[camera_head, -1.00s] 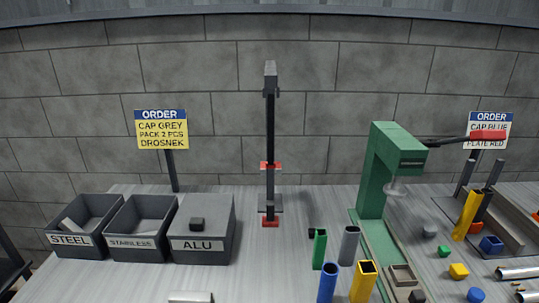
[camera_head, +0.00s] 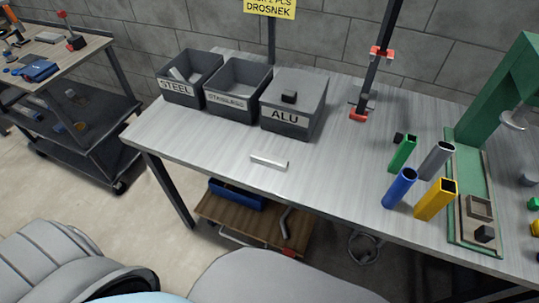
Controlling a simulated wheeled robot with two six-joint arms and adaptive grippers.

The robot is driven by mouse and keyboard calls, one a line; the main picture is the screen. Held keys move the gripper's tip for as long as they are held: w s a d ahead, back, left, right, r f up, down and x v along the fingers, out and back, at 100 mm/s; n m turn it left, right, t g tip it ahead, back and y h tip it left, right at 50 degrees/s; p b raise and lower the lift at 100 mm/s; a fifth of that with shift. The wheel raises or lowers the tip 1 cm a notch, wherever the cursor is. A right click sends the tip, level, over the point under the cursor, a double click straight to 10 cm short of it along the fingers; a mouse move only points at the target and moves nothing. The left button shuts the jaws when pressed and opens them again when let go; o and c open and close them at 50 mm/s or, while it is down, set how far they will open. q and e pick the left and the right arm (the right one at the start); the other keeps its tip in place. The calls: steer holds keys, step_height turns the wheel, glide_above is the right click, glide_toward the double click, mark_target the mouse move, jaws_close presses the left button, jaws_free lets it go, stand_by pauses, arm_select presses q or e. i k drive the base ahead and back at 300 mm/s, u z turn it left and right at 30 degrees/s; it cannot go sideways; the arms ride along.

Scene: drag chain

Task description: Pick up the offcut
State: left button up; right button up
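The offcut looks to be the short silvery bar (camera_head: 269,162) lying flat on the grey workbench (camera_head: 215,140) near its front edge. It lies in front of the bins, with bare bench around it. Neither of my grippers shows in the head view.
Bins marked STEEL (camera_head: 176,88), STAINLESS (camera_head: 226,101) and ALU (camera_head: 284,118) stand behind the bar; ALU has a lid with a dark knob. Green (camera_head: 403,153), grey (camera_head: 435,161), blue (camera_head: 399,188) and yellow (camera_head: 435,200) tubes stand right, beside a green press (camera_head: 490,110). A cart (camera_head: 85,115) stands left.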

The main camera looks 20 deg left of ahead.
mark_target(274, 163)
steer(key=k, duration=1.25)
steer(key=z, duration=0.1)
steer(key=i, duration=0.75)
steer(key=z, duration=0.5)
